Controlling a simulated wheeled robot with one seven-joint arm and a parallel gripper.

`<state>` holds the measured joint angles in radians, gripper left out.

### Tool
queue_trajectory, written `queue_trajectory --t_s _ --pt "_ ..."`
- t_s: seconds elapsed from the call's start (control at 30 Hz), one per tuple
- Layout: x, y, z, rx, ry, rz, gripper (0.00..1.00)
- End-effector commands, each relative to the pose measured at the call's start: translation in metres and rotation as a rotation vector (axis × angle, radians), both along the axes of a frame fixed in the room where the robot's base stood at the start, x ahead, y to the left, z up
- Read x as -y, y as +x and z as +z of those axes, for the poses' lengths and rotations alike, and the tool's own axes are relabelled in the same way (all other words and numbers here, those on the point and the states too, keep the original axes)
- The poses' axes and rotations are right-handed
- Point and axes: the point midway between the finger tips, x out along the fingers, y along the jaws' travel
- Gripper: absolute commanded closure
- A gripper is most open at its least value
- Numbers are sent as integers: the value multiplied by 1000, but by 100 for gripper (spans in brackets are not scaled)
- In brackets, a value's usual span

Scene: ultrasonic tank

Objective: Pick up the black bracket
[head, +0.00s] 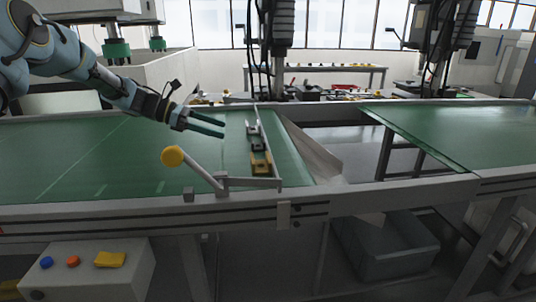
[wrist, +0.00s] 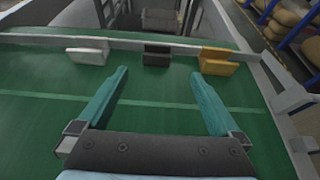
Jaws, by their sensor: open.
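The black bracket (wrist: 157,57) lies on the green belt beside a raised rail, between two other brackets. It also shows in the head view (head: 257,143). My gripper (wrist: 160,73) is open and empty. In the wrist view the black bracket appears just beyond the fingertips, about midway between them. In the head view my gripper (head: 210,126) is to the left of the bracket, above the belt, with its fingers pointing right. No contact with the bracket shows.
A light grey bracket (wrist: 88,53) and a yellow bracket (wrist: 217,63) flank the black one along the rail (wrist: 130,41). A lever with a yellow knob (head: 172,156) stands near the front edge. The green belt (head: 90,165) is otherwise clear. A grey bin (head: 385,265) sits below.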

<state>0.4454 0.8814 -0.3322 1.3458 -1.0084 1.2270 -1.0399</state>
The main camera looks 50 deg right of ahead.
Motion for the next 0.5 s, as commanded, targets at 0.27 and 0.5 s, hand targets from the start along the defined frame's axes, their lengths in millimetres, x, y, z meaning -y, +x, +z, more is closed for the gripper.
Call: queue_trajectory --t_s 0.27,0.5 --pt "12 -10 -11 -4 -1 -2 0" --pt "38 -30 -25 -3 0 -1 0"
